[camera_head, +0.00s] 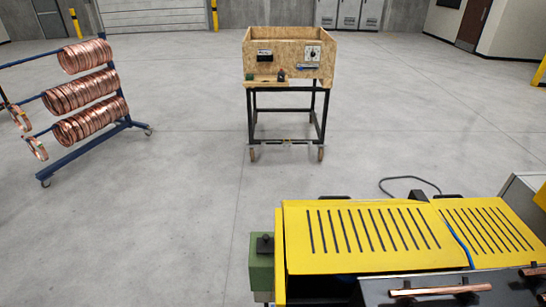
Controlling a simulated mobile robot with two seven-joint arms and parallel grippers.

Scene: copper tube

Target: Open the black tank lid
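No part labelled as the black tank lid stands out. The likeliest match is a dark flat surface (385,289) at the bottom right, in front of the yellow slotted covers and cut off by the picture's lower edge. A short copper tube (440,290) lies along it, and a second copper tube (532,271) shows at the right edge. I cannot tell whether this surface is a lid or how it is hinged. A dark gap shows beside it, under the front edge of the yellow cover (300,240). Neither of my grippers is in view.
A green box (262,270) sits at the yellow machine's left end, and a black cable (405,180) lies behind it. A wheeled wooden box stand (255,83) is at the middle back. A blue rack (90,150) with copper coils (85,57) is at left. Open floor lies between.

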